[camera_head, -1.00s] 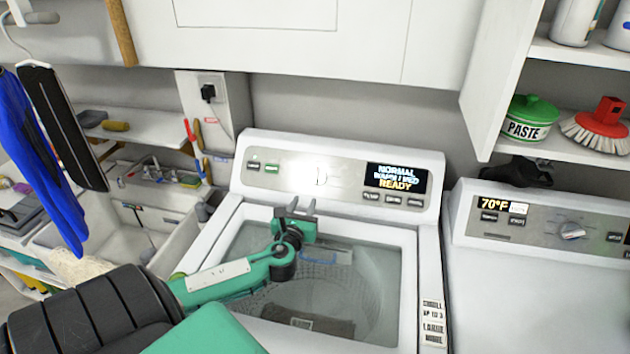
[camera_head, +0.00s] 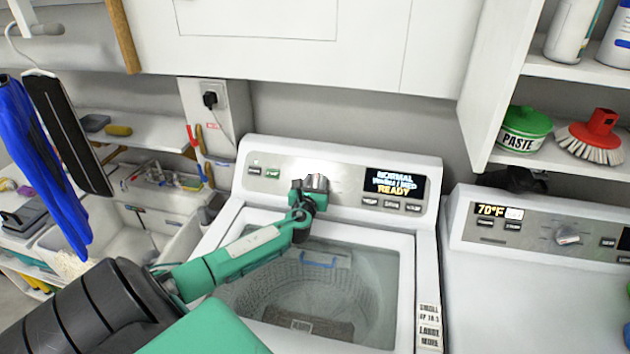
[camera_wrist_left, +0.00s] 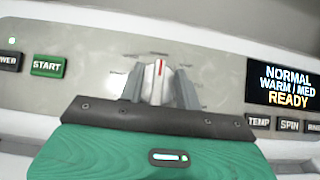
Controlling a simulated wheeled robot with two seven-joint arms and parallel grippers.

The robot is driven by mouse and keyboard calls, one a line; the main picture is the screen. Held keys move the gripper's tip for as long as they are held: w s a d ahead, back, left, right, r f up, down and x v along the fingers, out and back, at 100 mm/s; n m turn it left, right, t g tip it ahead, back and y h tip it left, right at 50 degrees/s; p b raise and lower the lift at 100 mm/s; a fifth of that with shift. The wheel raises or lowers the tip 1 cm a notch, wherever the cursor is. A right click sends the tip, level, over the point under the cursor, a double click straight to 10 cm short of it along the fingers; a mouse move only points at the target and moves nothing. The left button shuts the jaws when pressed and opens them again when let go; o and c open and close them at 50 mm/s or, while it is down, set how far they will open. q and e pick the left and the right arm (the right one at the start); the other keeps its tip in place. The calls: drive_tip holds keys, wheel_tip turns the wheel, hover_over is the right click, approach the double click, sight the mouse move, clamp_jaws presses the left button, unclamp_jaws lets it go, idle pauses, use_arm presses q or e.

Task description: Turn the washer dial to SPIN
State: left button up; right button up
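The washer dial (camera_wrist_left: 159,77) is a silver knob on the washer's control panel, with a red mark pointing up towards the top of its ring of labels. The labels are too small to read. My left gripper (camera_head: 315,183) is in front of the dial and mostly hides it in the head view. In the left wrist view the open fingers of the left gripper (camera_wrist_left: 160,88) stand one on each side of the dial, close to it. I cannot tell whether they touch it. The washer display (camera_wrist_left: 288,87) reads NORMAL, WARM / MED, READY. My right gripper is not in view.
The washer's tub (camera_head: 235,288) lies below my left arm. A second machine (camera_head: 530,300) with its own knob stands at the right. Shelves above it hold a green PASTE tin (camera_head: 525,128) and a red brush (camera_head: 592,136). White cabinets (camera_head: 300,60) hang above the washer.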

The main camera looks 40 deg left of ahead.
use_arm(q)
drive_tip(key=shift+a, duration=0.1)
drive_tip(key=shift+c, duration=0.4)
clamp_jaws()
